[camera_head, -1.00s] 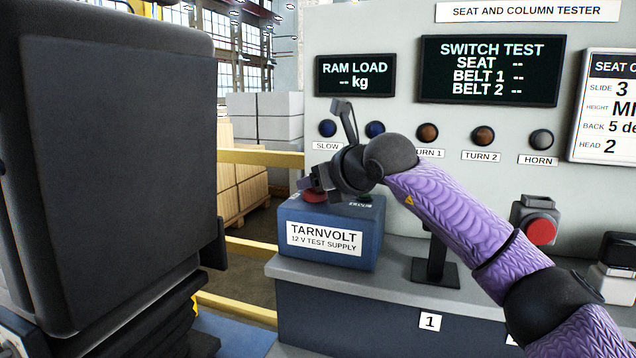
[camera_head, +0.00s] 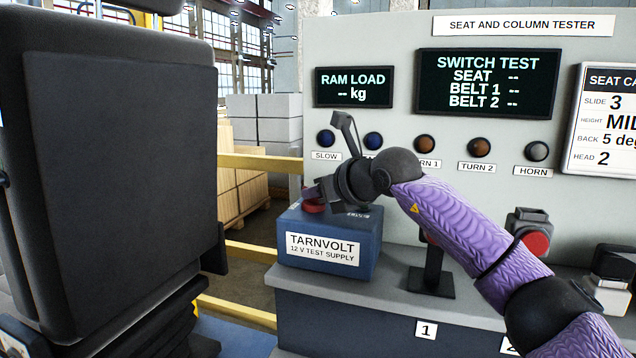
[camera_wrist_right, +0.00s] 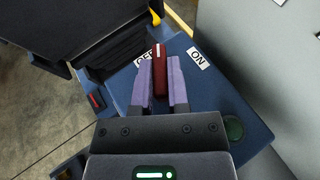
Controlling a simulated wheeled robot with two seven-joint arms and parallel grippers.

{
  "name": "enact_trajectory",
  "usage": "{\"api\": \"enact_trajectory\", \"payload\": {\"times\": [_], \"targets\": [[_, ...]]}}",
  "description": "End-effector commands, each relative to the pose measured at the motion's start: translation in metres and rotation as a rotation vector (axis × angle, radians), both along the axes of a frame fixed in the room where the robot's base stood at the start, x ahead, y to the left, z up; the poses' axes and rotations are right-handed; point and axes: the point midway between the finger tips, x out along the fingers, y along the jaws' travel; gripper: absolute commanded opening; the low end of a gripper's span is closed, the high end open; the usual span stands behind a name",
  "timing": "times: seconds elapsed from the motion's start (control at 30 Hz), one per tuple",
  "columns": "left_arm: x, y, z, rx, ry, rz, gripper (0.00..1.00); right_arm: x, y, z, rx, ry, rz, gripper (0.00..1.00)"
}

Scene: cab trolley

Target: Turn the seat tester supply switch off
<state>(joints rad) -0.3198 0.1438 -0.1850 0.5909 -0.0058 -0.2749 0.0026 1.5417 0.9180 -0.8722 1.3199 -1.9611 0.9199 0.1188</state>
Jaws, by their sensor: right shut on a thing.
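The blue TARNVOLT 12 V test supply box (camera_head: 365,250) stands at the left end of the bench. Its red switch handle (camera_head: 314,207) is on top and partly covered by my right gripper (camera_head: 318,195). In the right wrist view, my right gripper (camera_wrist_right: 160,85) is shut on the red handle (camera_wrist_right: 160,62), with a finger on each side. The handle's white mark lies between the OFF label (camera_wrist_right: 143,58), partly hidden by a finger, and the ON label (camera_wrist_right: 198,58), nearer OFF. A dark green round lamp (camera_wrist_right: 233,128) is on the box; I cannot tell if it is lit. My left gripper is out of view.
A black seat (camera_head: 120,150) fills the left. The grey tester panel (camera_head: 400,35) rises behind the box, with several round buttons. A yellow rail (camera_head: 250,162) runs behind.

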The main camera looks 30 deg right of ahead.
Motion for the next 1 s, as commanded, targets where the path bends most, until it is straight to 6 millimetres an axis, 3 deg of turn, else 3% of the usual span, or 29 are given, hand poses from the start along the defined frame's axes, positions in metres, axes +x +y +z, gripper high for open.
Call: {"api": "enact_trajectory", "payload": {"times": [0.1,0.4,1.0], "targets": [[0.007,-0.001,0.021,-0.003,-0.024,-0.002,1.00,-0.001,-0.002,0.007,0.003,0.004,0.075,0.00],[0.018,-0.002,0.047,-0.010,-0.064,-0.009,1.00,0.001,-0.003,0.004,0.006,0.002,0.273,0.00],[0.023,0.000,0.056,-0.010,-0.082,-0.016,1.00,0.001,-0.004,-0.001,-0.002,0.004,0.425,0.00]]}}
